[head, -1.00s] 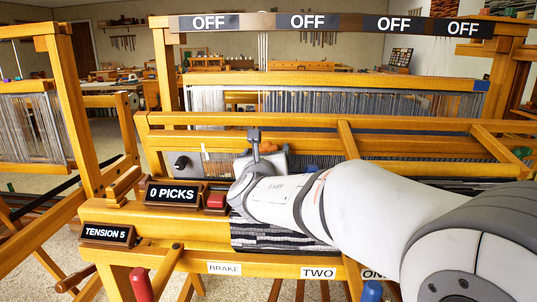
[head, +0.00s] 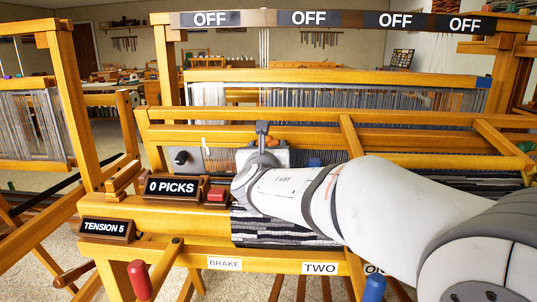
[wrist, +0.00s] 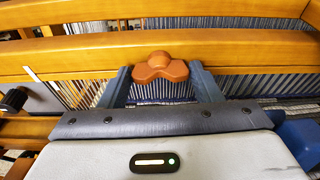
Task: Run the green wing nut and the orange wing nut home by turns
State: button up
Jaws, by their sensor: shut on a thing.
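The orange wing nut (wrist: 160,68) sits at the loom's wooden beam in the middle of the wrist view. My gripper (wrist: 161,76) is shut on it, with one blue-grey finger at each side. In the head view my gripper (head: 263,134) is at the beater, and only a bit of the orange wing nut (head: 272,142) shows behind it. A small green piece (head: 527,147) at the far right of the head view looks like the green wing nut; it is too small to be sure. The threads under the orange wing nut are hidden.
A black knob (head: 181,157) is left of my gripper. A red button (head: 216,194) sits beside the "0 PICKS" sign (head: 171,187). A blue block (wrist: 299,138) is close at my gripper's right. Wooden beams run across the loom above and behind my gripper.

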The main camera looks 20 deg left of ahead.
jog(key=o, duration=1)
jog(key=p+v, duration=0.1)
jog(key=v, duration=0.6)
jog(key=shift+s+d, duration=0.1)
jog(key=shift+s, duration=0.3)
